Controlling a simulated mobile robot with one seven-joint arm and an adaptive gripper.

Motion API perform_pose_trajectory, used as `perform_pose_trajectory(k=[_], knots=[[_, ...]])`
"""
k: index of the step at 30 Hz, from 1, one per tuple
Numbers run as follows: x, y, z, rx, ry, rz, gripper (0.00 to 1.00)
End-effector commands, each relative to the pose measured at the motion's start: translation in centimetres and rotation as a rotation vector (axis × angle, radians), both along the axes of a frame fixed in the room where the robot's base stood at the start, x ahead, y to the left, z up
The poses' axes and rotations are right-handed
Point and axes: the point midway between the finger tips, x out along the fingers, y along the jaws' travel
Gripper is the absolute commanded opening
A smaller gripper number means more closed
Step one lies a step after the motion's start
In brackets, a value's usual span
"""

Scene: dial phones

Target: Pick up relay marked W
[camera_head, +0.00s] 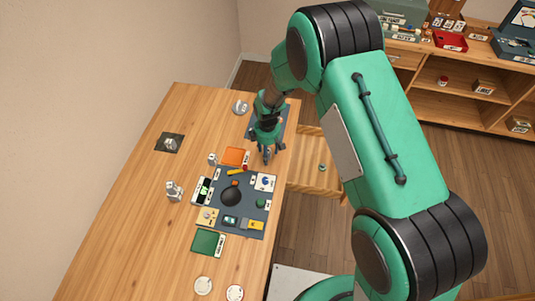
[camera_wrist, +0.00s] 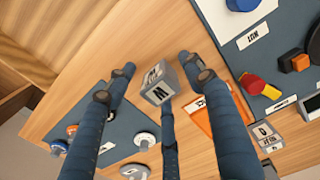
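A small grey block (camera_wrist: 157,84) with white labels lies between my fingers in the wrist view. One face's letter reads like W and another's like M, so its orientation is unclear. My gripper (camera_wrist: 155,68) has its fingers spread, with gaps visible at the left and right of the block. The third finger comes up from below, close to the block; whether it touches cannot be told. In the head view my gripper (camera_head: 267,155) is low over the table's right edge, and the block cannot be made out there.
An orange tray (camera_wrist: 203,118) lies just right of the block. A second lettered grey block (camera_wrist: 266,136) stands beyond it. A blue mat with several round pieces (camera_wrist: 144,139) lies at lower left. The dark work mat (camera_head: 259,218) holds several parts.

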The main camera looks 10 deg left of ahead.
Motion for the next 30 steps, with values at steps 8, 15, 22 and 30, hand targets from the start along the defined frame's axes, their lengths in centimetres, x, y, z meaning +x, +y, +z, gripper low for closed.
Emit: perform_pose_trajectory(k=[8,15,22,30], knots=[[0.0,0.0,0.0,0.0,0.0,0.0,0.0],[0.0,0.0,0.0,0.0,0.0,0.0,0.0],[0.1,0.0,0.9,0.001,-0.002,0.0,0.0],[-0.2,-0.1,3.9,0.001,-0.001,0.0,0.0]])
